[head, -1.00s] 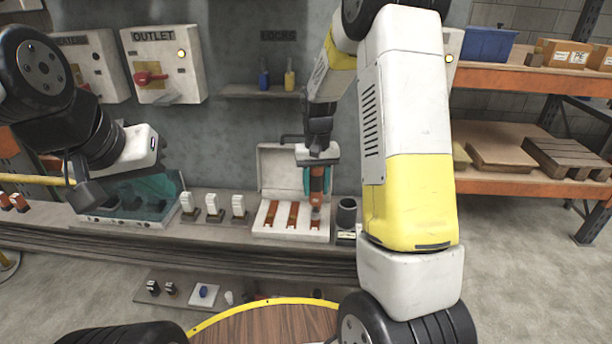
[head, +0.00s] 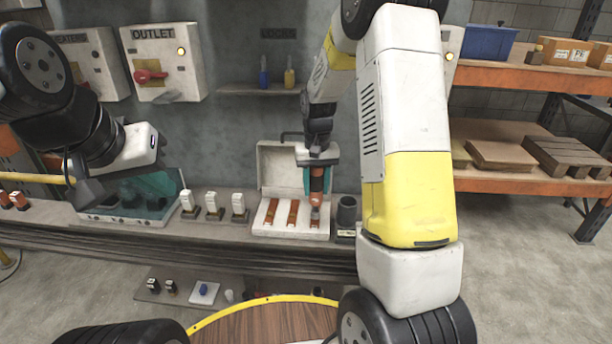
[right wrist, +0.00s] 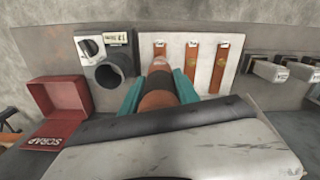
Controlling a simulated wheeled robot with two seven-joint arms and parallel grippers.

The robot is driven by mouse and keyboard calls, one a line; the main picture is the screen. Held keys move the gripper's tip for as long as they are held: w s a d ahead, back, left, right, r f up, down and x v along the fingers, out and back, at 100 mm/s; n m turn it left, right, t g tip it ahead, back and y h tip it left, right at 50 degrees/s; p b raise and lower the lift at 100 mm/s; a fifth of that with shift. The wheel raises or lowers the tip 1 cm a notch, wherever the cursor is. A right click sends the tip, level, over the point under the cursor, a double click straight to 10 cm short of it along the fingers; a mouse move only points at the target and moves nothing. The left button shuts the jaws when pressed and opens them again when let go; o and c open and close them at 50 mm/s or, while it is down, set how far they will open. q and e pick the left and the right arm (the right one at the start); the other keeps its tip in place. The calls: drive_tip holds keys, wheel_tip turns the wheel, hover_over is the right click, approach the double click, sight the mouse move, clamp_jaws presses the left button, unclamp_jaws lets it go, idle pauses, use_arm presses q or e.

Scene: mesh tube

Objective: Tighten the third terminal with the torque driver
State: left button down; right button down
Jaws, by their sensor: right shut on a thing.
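The torque driver (head: 316,184), orange and dark, stands upright in the teal fingers of my right gripper (head: 317,188). Its lower end is over the rightmost of three copper terminal strips in the open white terminal box (head: 265,229). In the right wrist view the driver (right wrist: 160,97) points at the leftmost strip (right wrist: 160,52), and the teal fingers (right wrist: 158,92) close on both sides of it. The wrist view cannot show whether the tip is seated. My left gripper (head: 92,194) hangs at the left by the teal-lidded case; its fingers are not clear.
The teal-lidded case (head: 150,213) is further left. A red scrap bin (right wrist: 62,95) shows in the right wrist view. A shelf with locks is above.

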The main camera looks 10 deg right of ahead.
sight(316, 168)
drive_tip(key=shift+f, duration=0.3)
idle(0.7)
drive_tip(key=shift+r, duration=0.15)
idle(0.4)
drive_tip(key=shift+r, duration=3.05)
